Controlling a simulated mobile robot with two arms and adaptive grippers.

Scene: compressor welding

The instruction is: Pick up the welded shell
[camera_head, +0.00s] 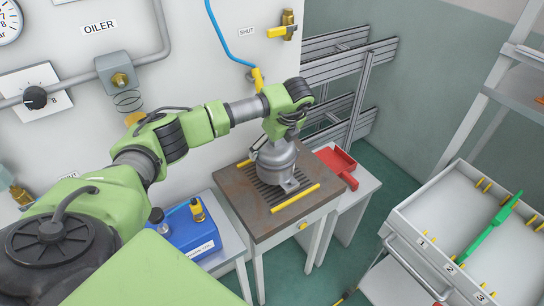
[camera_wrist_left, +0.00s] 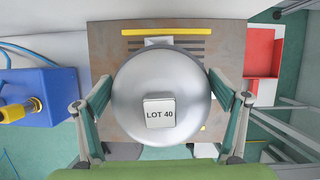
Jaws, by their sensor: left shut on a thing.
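The welded shell (camera_head: 276,163) is a grey metal compressor body with feet, standing upright on the brown work table (camera_head: 235,191) over a dark slotted grate. In the left wrist view its domed silver top (camera_wrist_left: 155,80) faces the camera and bears a "LOT 40" label. My left gripper (camera_head: 279,141) reaches down onto the shell from above. In the left wrist view its two fingers (camera_wrist_left: 160,110) lie on either side of the dome and are shut on it. The gripper's fingertips are mostly hidden in the head view. My right gripper is in neither view.
Yellow bars (camera_head: 295,197) flank the grate. A red tray (camera_head: 338,162) stands on a side table to the right. A blue box (camera_head: 189,234) with a yellow-capped fitting stands to the left.

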